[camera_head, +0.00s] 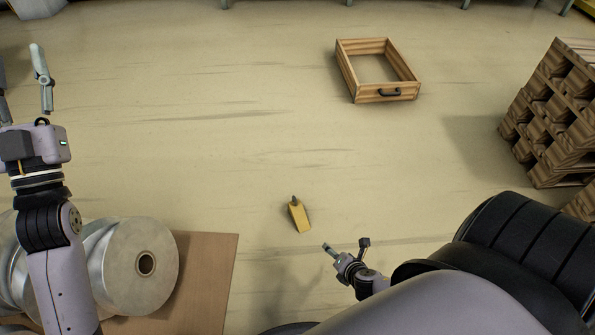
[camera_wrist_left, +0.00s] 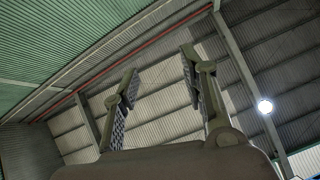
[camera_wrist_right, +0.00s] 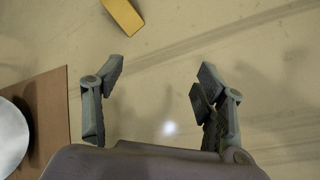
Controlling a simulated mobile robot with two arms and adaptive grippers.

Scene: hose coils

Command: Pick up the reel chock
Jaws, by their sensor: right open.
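The reel chock is a small yellow wedge (camera_head: 300,216) with a dark knob at its tip, lying on the floor near the middle of the head view. Its yellow end also shows at the top of the right wrist view (camera_wrist_right: 122,14). My right gripper (camera_head: 346,246) is open and empty, to the right of and a little nearer than the chock, apart from it. Its two fingers stand wide apart over bare floor in the right wrist view (camera_wrist_right: 155,100). My left gripper (camera_head: 42,85) is raised at the left. In the left wrist view (camera_wrist_left: 158,90) its fingers are apart with nothing between them.
Silver reels (camera_head: 142,264) lie on a brown board (camera_head: 205,285) at the lower left. An open wooden frame with a black handle (camera_head: 376,93) lies on the floor at the back. Stacked wooden pallets (camera_head: 555,115) stand at the right. The floor around the chock is clear.

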